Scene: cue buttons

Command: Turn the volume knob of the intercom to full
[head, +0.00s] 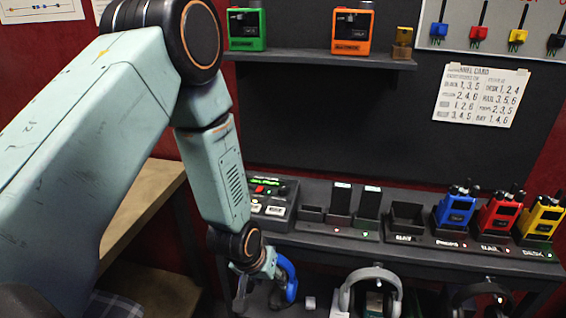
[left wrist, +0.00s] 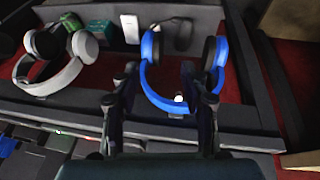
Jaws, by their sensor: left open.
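A dark box with a green-lit display and a red button (head: 270,192), likely the intercom, sits at the left end of the grey desk, partly behind my left forearm. I cannot make out its volume knob. My left gripper (head: 262,288) is open and low, below the box and in front of the desk's lower shelf. In the left wrist view its two fingers (left wrist: 162,95) point towards a blue headset (left wrist: 149,78). The headset also shows in the head view (head: 290,280). I cannot tell whether the fingers touch it. My right gripper is not in view.
Blue (head: 455,210), red (head: 497,213) and yellow (head: 541,218) radios stand on the desk at right. A shelf (head: 330,60) holds green and orange devices. A wooden bench (head: 145,205) is at left.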

